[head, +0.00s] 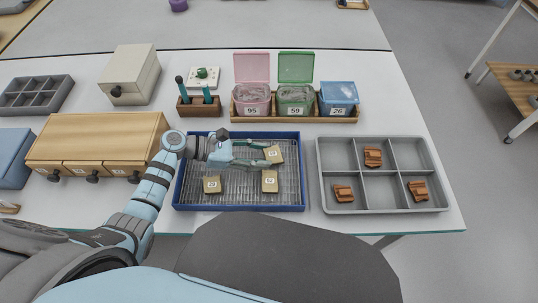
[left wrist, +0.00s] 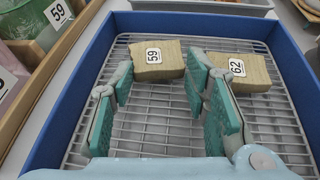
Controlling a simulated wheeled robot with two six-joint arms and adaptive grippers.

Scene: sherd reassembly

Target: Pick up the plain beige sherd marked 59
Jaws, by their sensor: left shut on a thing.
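The plain beige sherd marked 59 (head: 277,155) is at the back right of the blue tray (head: 303,170) with its wire rack. It also shows in the left wrist view (left wrist: 158,62), label facing up. My left gripper (head: 265,154) reaches it from the left, its green-padded fingers (left wrist: 160,85) closed on either side of it. I cannot tell whether the sherd touches the rack. A beige sherd marked 62 (left wrist: 240,73) lies on the rack beside it, in front of it in the head view (head: 270,187). My right gripper is not in view.
Another beige sherd (head: 212,186) lies at the tray's front left. A grey divided tray (head: 320,185) with orange-brown sherds stands to the right. Pink, green and blue bins (head: 295,95) stand behind in a wooden holder (head: 350,118). A wooden drawer unit (head: 100,135) stands left.

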